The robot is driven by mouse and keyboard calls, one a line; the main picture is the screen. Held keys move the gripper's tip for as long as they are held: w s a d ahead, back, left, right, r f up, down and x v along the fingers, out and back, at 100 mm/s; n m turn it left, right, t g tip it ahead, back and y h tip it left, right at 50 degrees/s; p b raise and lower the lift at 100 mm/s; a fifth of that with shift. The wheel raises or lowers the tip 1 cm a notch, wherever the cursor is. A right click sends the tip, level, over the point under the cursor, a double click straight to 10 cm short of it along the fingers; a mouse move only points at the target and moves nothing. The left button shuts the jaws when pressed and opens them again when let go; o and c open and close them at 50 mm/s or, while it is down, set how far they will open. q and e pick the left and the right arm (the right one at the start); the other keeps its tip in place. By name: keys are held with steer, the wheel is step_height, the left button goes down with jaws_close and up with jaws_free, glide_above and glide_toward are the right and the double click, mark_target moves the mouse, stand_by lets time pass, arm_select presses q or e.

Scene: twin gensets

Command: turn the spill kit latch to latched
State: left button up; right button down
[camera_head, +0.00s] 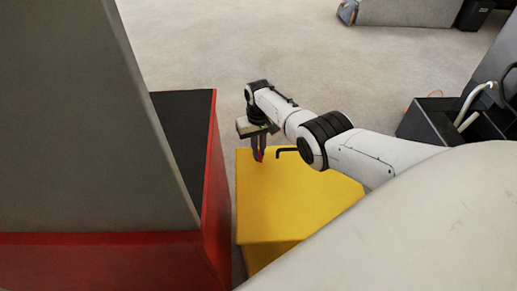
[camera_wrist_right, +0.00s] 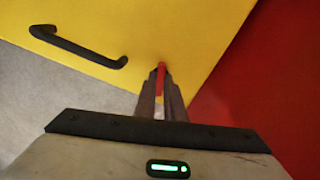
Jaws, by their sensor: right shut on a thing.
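The spill kit is a yellow box (camera_head: 290,205) on the floor, with a black bar handle (camera_head: 287,151) on it. The handle also shows in the right wrist view (camera_wrist_right: 78,47), to the left of the gripper. The latch is a small red lever (camera_wrist_right: 161,80) on the yellow face. My right gripper (camera_head: 259,158) is shut on the red latch, with a finger on each side of it; the fingers also show in the right wrist view (camera_wrist_right: 161,88). The fingers hide part of the latch. My left gripper is not in view.
A red base with a grey panel (camera_head: 90,110) stands close to the left of the yellow box, with a narrow gap between. A black open bin (camera_head: 445,120) with a pale hose stands at the right.

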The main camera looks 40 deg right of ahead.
steer(key=shift+m, duration=1.6)
steer(key=c, duration=1.8)
jaws_free()
steer(key=shift+c, duration=0.2)
steer(key=shift+r+p, duration=0.35)
steer(key=shift+p, duration=0.05)
step_height(320, 180, up, 3)
steer(key=shift+f+p, duration=0.1)
steer(key=shift+p, duration=1)
step_height(320, 180, up, 7)
